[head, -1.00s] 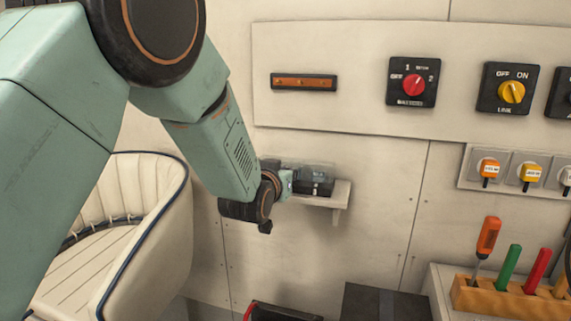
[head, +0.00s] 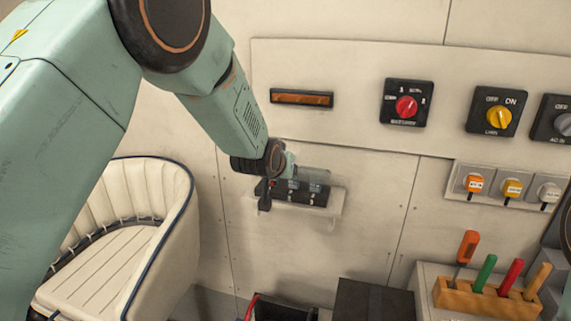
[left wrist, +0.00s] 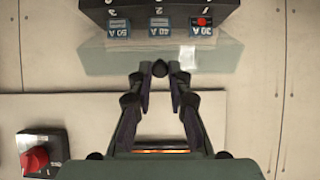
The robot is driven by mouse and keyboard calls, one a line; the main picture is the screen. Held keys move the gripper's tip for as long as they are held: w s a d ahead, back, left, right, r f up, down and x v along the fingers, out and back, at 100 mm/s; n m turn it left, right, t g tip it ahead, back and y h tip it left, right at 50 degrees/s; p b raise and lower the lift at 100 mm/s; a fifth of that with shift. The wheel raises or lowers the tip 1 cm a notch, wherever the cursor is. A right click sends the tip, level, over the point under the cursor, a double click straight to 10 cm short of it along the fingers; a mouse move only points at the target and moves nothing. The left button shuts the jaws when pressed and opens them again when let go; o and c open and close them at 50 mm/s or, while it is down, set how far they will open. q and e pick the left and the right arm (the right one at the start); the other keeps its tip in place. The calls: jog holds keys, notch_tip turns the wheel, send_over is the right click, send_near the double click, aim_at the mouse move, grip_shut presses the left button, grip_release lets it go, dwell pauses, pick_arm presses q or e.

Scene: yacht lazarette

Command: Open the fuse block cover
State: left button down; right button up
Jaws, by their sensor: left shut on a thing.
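The fuse block (head: 318,200) is a dark box on a small ledge on the wall, and it shows upside down at the top of the left wrist view (left wrist: 230,14). Blue fuses with amp labels (left wrist: 160,27) sit on its face; one bears a red dot. Its clear cover (left wrist: 100,58) stands raised above the fuses, leaving them uncovered; it shows faintly in the head view (head: 318,176). My left gripper (left wrist: 160,70) is shut on the cover's free edge, near its middle. My right gripper is not in view.
Above are a dark-framed orange strip (head: 301,98) and a red rotary switch (head: 406,106). A yellow switch (head: 499,117) is farther right. A cream chair (head: 120,240) stands at left. A wooden rack of tools (head: 490,298) is at lower right.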

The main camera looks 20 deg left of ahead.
pick_arm(q)
jog(key=shift+p, duration=0.3)
dwell(0.4)
jog(key=c, duration=1.3)
grip_release()
jog(key=shift+r, duration=0.15)
jog(key=v, duration=1.2)
jog(key=shift+w+r, duration=0.1)
jog(key=shift+r, duration=0.05)
